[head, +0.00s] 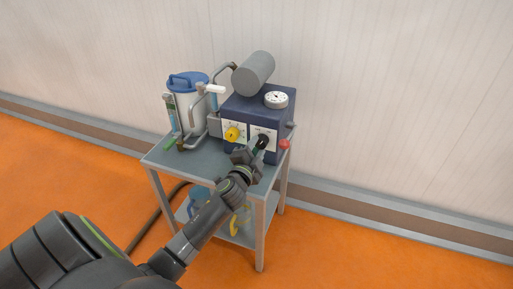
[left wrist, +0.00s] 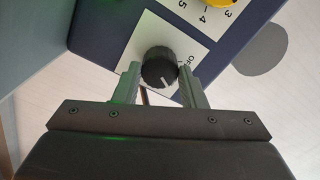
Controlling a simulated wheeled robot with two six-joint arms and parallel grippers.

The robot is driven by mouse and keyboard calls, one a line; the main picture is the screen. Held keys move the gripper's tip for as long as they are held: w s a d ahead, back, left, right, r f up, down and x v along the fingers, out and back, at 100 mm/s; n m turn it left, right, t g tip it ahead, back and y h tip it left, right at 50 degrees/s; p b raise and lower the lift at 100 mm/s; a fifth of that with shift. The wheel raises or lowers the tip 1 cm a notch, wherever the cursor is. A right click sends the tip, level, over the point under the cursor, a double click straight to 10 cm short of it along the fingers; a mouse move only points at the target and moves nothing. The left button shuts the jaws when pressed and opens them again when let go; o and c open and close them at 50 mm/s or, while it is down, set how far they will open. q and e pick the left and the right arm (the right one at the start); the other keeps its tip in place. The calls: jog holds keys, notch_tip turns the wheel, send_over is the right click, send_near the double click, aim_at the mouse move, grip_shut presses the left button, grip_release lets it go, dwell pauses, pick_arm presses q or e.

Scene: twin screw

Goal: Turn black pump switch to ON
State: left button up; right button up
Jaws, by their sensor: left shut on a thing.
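The black pump switch (head: 262,141) is a round knob on a white plate on the front of the dark blue pump box (head: 237,105). In the left wrist view the black knob (left wrist: 159,68) has a white pointer line on its face, and the plate's lettering beside it is partly hidden. My left gripper (head: 254,149) is at the pump's front, with its fingers (left wrist: 161,72) on either side of the knob, shut on it. My right gripper is not in view.
A yellow dial (head: 233,134) sits left of the black switch. A red knob (head: 284,144) is at the box's right. A jar with a blue lid (head: 188,82) stands left on the grey cart (head: 163,157). A grey cylinder (head: 254,73) and round gauge (head: 276,99) are on top.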

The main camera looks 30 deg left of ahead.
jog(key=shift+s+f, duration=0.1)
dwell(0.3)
pick_arm(q)
jog(key=o, duration=1)
jog(key=shift+s+d, duration=0.15)
jog(key=shift+s, duration=0.3)
jog(key=v, duration=1.6)
jog(key=shift+s+f, duration=0.1)
jog(key=shift+s, duration=0.15)
